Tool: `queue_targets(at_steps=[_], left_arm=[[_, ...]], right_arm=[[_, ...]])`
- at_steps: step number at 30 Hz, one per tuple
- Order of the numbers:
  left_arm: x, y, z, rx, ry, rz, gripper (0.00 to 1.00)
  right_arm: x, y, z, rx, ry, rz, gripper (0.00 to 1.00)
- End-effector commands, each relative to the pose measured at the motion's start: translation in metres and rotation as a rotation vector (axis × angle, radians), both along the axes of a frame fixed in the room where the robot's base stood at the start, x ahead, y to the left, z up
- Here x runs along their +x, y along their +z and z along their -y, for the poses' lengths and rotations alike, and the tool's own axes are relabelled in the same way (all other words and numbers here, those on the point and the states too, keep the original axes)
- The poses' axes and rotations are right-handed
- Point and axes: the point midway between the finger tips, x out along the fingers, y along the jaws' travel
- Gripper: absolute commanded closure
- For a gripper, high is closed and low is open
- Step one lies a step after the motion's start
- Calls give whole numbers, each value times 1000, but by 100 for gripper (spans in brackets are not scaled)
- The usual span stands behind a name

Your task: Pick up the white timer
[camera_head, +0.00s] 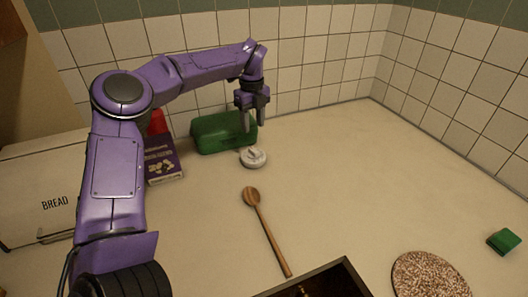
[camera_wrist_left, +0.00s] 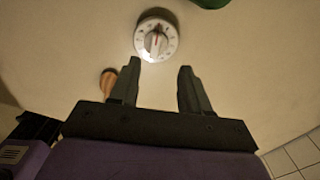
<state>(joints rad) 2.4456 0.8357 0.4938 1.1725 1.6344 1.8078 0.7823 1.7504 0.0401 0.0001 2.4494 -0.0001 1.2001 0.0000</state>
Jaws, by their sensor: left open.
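The white timer (camera_head: 253,158) is a round dial lying on the counter in front of a green box, in the middle of the head view. In the left wrist view the timer (camera_wrist_left: 156,39) shows its numbered face and knob, beyond the fingertips and a little left of the middle of the gap. My left gripper (camera_head: 252,127) hangs above and just behind the timer, fingers pointing down. In the wrist view the left gripper (camera_wrist_left: 158,72) has its fingers apart with nothing between them. My right gripper does not show.
A green box (camera_head: 222,134) stands close behind the timer. A purple box (camera_head: 162,160) and a bread bin (camera_head: 40,205) are at left. A wooden spoon (camera_head: 265,225) lies in front. A dark tray (camera_head: 318,283), speckled round mat (camera_head: 428,276) and green sponge (camera_head: 503,241) lie nearer.

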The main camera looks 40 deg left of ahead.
Motion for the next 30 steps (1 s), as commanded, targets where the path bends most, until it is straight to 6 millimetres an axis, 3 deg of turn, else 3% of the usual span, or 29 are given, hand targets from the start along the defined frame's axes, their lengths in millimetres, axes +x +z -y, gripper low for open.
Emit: queue_targets(at_steps=[16,24,25,29,30], left_arm=[[1,-87,4,-2,0,-5,53],[0,-96,3,-2,2,-1,53],[0,-96,3,-2,2,-1,56],[1,-96,3,-2,2,-1,99],[0,-96,3,-2,2,-1,100]], right_arm=[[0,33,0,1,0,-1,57],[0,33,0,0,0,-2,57],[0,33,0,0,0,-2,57],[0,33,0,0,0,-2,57],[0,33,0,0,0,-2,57]])
